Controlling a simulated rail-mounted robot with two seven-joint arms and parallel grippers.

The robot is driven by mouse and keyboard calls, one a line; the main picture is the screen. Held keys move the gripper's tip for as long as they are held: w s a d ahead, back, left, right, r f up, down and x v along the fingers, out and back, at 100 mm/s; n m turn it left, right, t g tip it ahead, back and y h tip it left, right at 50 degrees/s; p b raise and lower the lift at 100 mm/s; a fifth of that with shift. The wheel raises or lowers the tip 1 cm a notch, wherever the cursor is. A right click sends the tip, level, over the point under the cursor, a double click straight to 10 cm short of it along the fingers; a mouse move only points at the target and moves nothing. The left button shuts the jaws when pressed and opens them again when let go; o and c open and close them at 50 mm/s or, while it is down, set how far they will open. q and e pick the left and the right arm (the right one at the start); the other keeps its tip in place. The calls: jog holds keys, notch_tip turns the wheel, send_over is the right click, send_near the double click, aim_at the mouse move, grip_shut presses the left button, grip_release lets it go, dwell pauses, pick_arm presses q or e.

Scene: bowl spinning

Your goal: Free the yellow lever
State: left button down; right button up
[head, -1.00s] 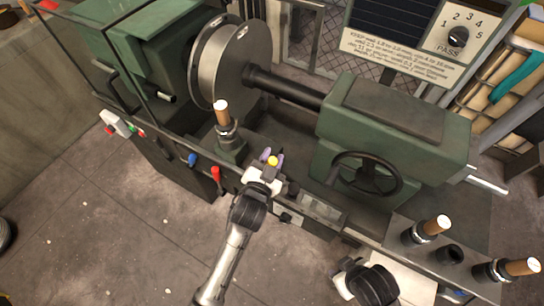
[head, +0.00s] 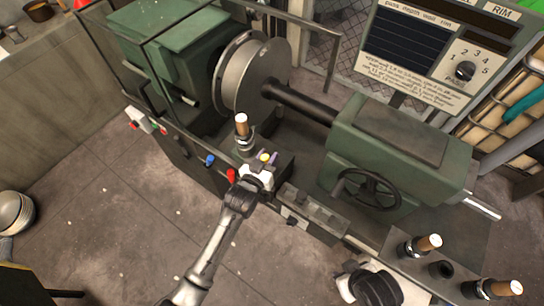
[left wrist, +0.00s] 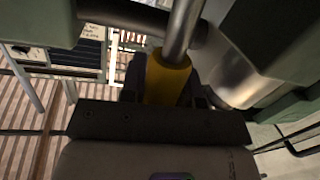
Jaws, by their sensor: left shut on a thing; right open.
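The yellow lever's grip (head: 264,157) shows in the head view as a small yellow end between the fingers of my left gripper (head: 263,160), beside the tool post. In the left wrist view, the yellow grip (left wrist: 168,78) sits between the dark fingers, with a bare metal rod running from it toward the top. My left gripper is shut on this grip. The lever's far end is out of view. Part of my right arm shows at the bottom of the head view, but I do not see its gripper.
The tool post with a wooden-topped handle (head: 242,128) stands just behind the left gripper. The metal disc (head: 240,78) and handwheel (head: 367,188) are near. The floor in front is open.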

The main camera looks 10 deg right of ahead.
pick_arm(q)
jog(key=shift+w+a+f, duration=0.1)
jog(key=shift+w+a, duration=0.05)
dwell(0.4)
jog(key=c, duration=0.8)
grip_release()
jog(key=shift+c, duration=0.2)
jog(key=shift+s+a, duration=0.3)
jog(key=shift+s, duration=0.1)
jog(key=p+v, duration=0.2)
jog(key=v, duration=1)
jog(key=shift+s+a, duration=0.3)
